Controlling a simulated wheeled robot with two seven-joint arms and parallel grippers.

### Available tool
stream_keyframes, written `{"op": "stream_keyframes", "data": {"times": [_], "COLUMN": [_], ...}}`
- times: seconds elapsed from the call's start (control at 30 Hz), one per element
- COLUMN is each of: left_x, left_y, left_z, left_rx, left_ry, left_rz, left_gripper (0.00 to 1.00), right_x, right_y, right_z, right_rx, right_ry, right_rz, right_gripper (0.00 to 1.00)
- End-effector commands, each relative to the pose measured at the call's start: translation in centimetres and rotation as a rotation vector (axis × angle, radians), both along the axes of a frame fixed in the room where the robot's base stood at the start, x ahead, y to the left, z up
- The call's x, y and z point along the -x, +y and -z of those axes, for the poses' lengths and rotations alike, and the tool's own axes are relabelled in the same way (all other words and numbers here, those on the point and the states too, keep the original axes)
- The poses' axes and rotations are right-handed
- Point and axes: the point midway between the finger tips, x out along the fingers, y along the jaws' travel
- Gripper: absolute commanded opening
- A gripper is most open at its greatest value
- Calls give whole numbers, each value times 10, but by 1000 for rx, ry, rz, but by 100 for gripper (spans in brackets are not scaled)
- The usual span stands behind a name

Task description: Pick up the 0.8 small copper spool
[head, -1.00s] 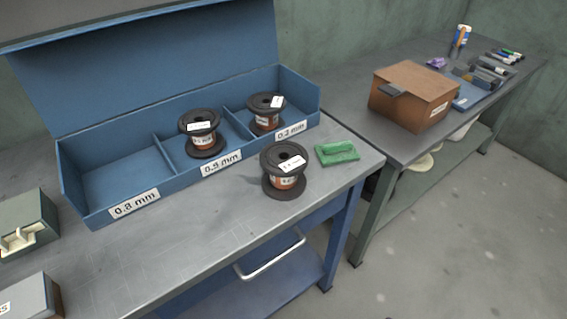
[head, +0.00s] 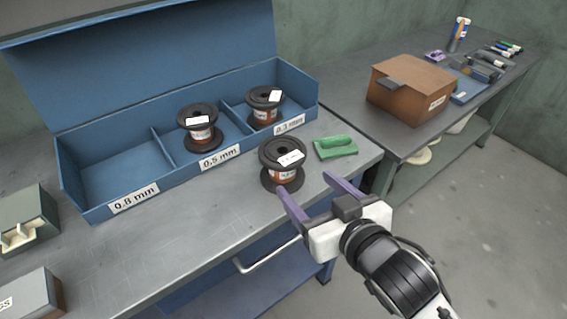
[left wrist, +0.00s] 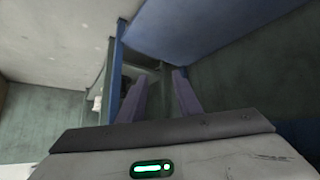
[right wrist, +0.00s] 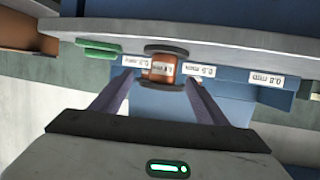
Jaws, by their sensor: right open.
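A black spool with copper wire (head: 283,176) stands upright on the table's front right, outside the blue box; its label is too small to read surely. It also shows in the right wrist view (right wrist: 163,68), between the two fingers and beyond them. My right gripper (head: 304,183) is open and empty, in front of the spool, with its left fingertip close to the spool's base; I cannot tell if they touch. My left gripper (left wrist: 159,75) shows only in the left wrist view, its fingers apart with nothing between them.
The blue box (head: 90,212) has a bare 0.8 mm compartment; spools stand in the 0.5 mm (head: 201,134) and 0.3 mm (head: 264,115) compartments. A green object (head: 336,148) lies right of the front spool. A brown box (head: 410,95) stands on the second table.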

Motion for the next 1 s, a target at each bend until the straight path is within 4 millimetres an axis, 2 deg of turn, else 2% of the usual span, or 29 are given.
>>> {"op": "stream_keyframes", "data": {"times": [0.13,0.3,0.57,0.8,1.0], "left_x": [3,5,5,5,5], "left_y": [0,0,1,0,0], "left_z": [2,3,4,5,4], "left_rx": [-1,-2,-2,-2,-2], "left_ry": [6,11,12,12,12], "left_rz": [0,1,1,2,2], "left_gripper": [31,31,31,31,31], "right_x": [-14,-37,-56,-86,-93], "right_y": [15,26,34,48,51], "right_z": [-7,1,8,18,21], "right_rx": [-15,-15,-15,-14,-14], "right_ry": [-42,-41,-39,-39,-39], "right_rz": [-25,-26,-26,-25,-26], "right_gripper": [68,68,68,68,68]}}
